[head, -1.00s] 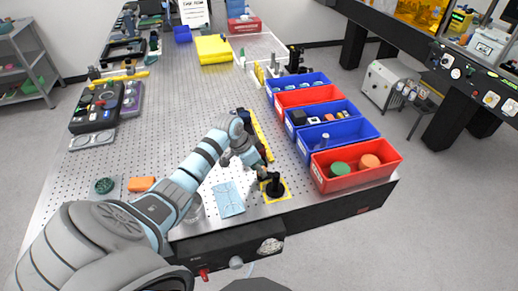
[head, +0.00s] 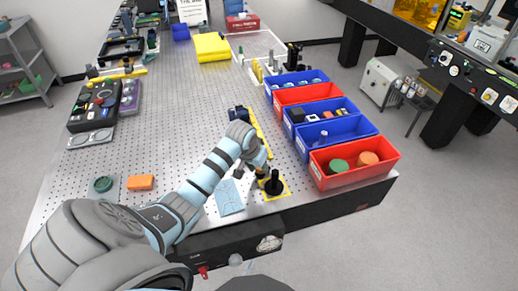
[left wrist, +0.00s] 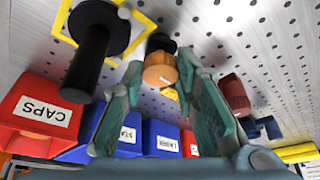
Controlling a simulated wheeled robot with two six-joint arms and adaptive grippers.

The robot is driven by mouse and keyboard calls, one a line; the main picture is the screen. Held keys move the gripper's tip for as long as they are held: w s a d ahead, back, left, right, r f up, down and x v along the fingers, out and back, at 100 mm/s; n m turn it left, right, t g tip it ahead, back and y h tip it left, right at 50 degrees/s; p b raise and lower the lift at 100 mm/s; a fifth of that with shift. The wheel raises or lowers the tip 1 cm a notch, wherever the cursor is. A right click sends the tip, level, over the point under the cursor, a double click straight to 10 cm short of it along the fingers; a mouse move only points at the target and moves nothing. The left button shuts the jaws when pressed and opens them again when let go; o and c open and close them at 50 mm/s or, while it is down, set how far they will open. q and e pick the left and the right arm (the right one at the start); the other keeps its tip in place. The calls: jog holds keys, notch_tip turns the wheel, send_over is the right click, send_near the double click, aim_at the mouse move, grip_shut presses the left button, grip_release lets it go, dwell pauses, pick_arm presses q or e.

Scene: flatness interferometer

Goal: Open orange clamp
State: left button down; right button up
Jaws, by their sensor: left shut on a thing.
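The orange clamp shows in the left wrist view as a round orange knob (left wrist: 160,70) with a dark part behind it. My left gripper (left wrist: 162,76) has its two teal fingers on either side of this knob and is shut on it. In the head view my left gripper (head: 262,168) is low over the table's near end, just behind the black post on its yellow-edged square; the clamp is largely hidden there. A dark red knob (left wrist: 235,95) is to the right of the fingers in the wrist view. My right gripper is not in view.
The black post (head: 274,183) stands close to the gripper and also shows in the wrist view (left wrist: 92,50). A light blue sheet (head: 229,197) lies left of it. Red and blue bins (head: 355,180) line the right edge. An orange block (head: 141,182) lies at the left.

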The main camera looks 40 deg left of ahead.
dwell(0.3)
pick_arm(q)
jog(key=c, duration=1.2)
grip_release()
jog(key=shift+c, duration=0.2)
jog(key=v, duration=1.2)
jog(key=shift+d, duration=0.1)
